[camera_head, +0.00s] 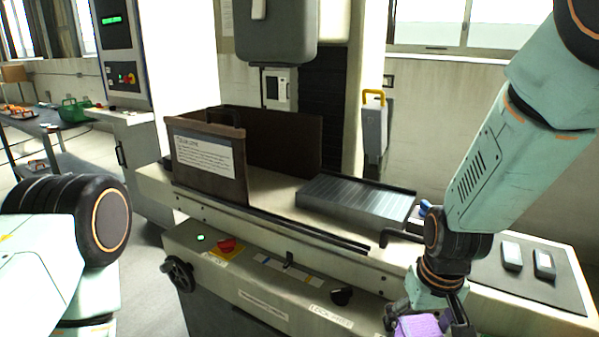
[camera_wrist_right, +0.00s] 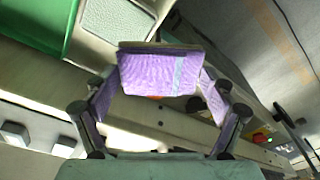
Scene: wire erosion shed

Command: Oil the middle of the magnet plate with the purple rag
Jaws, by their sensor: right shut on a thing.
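The magnet plate (camera_head: 357,205) is a grey, finely ribbed block lying flat on the machine's bed, right of centre in the head view. Its top looks bare. The purple rag (camera_head: 420,326) is held by my right gripper (camera_head: 427,316) at the bottom edge of the head view, in front of the machine and below the plate. In the right wrist view the rag (camera_wrist_right: 160,73) is a folded pad spanning the fingers, with a pale stripe on it. The right gripper is shut on it, apart from the plate. My left arm shows at the left; its gripper is out of view.
A brown guard (camera_head: 208,165) with a printed notice stands left of the plate. A black bent handle (camera_head: 398,237) lies at the plate's front right. Two small grey blocks (camera_head: 512,256) (camera_head: 544,264) sit on a dark mat (camera_head: 492,280) at right. A red button (camera_head: 227,245) is on the front.

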